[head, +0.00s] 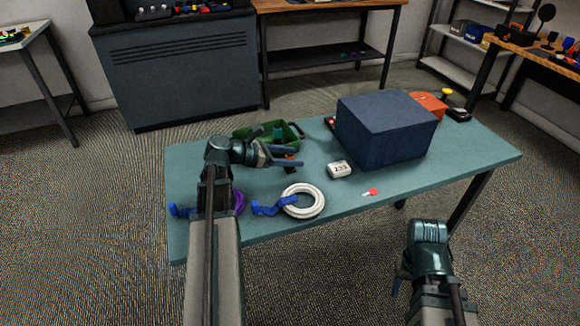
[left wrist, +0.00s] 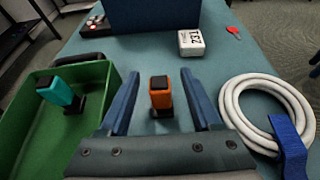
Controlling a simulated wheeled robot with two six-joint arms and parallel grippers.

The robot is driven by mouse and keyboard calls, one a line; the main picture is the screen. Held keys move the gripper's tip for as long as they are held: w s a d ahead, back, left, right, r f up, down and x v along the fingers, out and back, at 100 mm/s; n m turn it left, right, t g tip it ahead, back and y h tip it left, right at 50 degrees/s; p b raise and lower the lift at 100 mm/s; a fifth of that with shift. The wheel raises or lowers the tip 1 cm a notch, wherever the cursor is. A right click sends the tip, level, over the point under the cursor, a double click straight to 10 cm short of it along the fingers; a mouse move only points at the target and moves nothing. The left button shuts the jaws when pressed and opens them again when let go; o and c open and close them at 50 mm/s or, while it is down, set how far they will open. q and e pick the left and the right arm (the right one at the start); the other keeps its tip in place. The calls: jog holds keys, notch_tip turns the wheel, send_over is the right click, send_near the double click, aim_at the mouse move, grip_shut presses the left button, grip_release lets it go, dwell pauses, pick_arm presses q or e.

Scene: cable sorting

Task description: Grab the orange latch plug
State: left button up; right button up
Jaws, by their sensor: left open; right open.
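The orange latch plug (left wrist: 160,92), orange with a black top and a dark base, stands on the teal table between the open fingers of my left gripper (left wrist: 163,105) in the left wrist view. It touches neither finger that I can see. In the head view the plug (head: 290,156) is small and partly hidden by my left gripper (head: 284,156), which is over the table beside the green bin. My right gripper (head: 398,280) is low in front of the table, away from the plug, and is mostly hidden by its wrist.
A green bin (left wrist: 27,125) holding a teal plug (left wrist: 60,93) is left of my left gripper. A white cable coil (head: 303,201) with a blue strap lies to the right. A white display box (head: 340,170), a dark blue box (head: 385,132) and a red tag (head: 371,192) are farther right.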

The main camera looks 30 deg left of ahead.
pick_arm(q)
jog(key=x, duration=0.3)
jog(key=shift+f+b, duration=0.25)
jog(key=shift+b, duration=0.15)
jog(key=shift+r, duration=0.1)
grip_shut()
